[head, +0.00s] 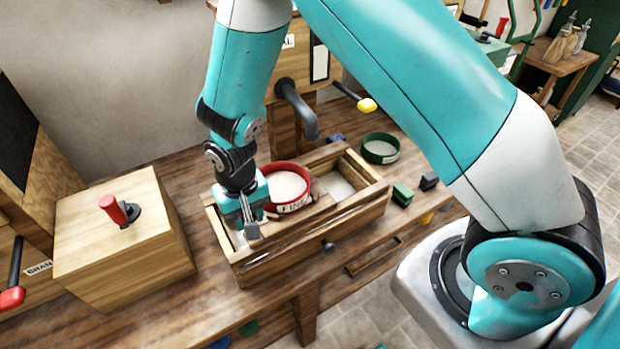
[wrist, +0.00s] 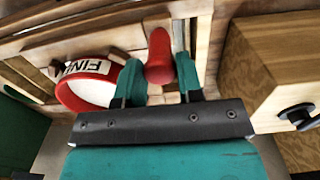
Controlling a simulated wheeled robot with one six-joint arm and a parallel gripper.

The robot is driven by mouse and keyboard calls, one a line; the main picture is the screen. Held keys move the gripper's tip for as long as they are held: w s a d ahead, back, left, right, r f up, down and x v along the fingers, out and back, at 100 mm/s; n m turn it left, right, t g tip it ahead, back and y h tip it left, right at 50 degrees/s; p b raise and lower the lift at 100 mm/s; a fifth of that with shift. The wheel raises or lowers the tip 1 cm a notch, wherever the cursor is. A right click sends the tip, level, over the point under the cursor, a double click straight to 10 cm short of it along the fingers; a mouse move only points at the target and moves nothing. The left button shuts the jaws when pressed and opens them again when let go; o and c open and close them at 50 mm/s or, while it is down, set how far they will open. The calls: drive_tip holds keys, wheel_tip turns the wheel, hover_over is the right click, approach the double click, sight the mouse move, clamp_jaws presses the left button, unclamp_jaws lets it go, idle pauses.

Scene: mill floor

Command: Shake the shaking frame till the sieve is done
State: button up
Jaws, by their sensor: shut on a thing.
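The wooden shaking frame (head: 283,262) sits on the bench. The red sieve (head: 291,208), labelled FINE, sits in it with pale material inside. More pale material shows in the frame's bed to the right of the sieve. My gripper (head: 247,228) is at the frame's left end, just left of the sieve. In the wrist view, the jaws of my gripper (wrist: 159,82) are on either side of a red handle (wrist: 160,50) and shut on it. The sieve (wrist: 70,98) shows left of the jaws there. The handle is hidden in the head view.
A wooden box (head: 120,250) with a red-handled knob (head: 112,209) stands left of the frame. A black spout (head: 297,108) and a yellow-tipped lever (head: 366,105) are behind. A green sieve (head: 381,158) and small green block (head: 402,195) are to the right.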

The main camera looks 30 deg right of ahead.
drive_tip(key=a, duration=0.6)
drive_tip(key=shift+a, duration=0.2)
drive_tip(key=d, duration=0.9)
drive_tip(key=shift+d, duration=0.35)
drive_tip(key=shift+a, duration=0.1)
drive_tip(key=a, duration=0.9)
drive_tip(key=shift+a, duration=0.3)
